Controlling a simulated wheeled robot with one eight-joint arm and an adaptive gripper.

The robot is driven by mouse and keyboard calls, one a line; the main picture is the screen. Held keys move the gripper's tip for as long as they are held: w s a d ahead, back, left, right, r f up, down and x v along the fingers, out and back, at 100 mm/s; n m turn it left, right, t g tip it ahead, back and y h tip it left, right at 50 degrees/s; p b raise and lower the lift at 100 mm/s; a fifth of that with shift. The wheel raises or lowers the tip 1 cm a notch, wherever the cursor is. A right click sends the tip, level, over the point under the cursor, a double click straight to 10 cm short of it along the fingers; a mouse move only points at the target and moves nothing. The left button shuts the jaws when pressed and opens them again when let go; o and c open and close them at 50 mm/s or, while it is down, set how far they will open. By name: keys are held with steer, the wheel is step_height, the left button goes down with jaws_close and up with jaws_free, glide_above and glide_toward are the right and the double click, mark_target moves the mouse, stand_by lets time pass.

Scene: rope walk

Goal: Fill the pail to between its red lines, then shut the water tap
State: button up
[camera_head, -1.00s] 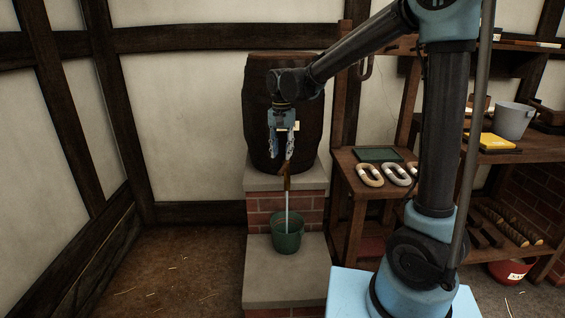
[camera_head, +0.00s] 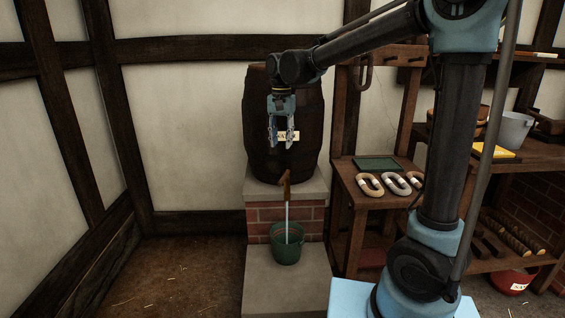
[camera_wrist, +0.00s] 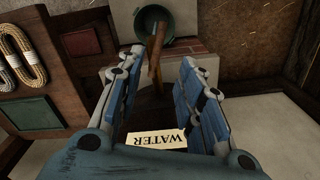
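The green pail (camera_head: 287,254) stands upright on the grey stone step under the tap. A pale water stream (camera_head: 287,219) runs into it. Its red lines and water level cannot be made out. The wooden tap (camera_head: 286,187) juts from the foot of the dark barrel (camera_head: 314,112). My gripper (camera_head: 281,145) is open and empty, pointing down in front of the barrel, above the tap and apart from it. In the wrist view, the tap (camera_wrist: 156,52) shows beyond and between the spread fingers (camera_wrist: 160,62), with part of the pail (camera_wrist: 148,17) behind it.
A "WATER" label (camera_wrist: 157,139) is on the barrel, close to my fingers. To the right stands a wooden stand (camera_head: 376,196) with rope coils (camera_head: 371,184) and a dark green slab (camera_head: 377,164). The floor left of the brick plinth is free.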

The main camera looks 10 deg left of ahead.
mark_target(282, 178)
step_height(282, 178, down, 15)
steer(key=shift+s+r, duration=0.1)
stand_by(0.9)
jaws_close()
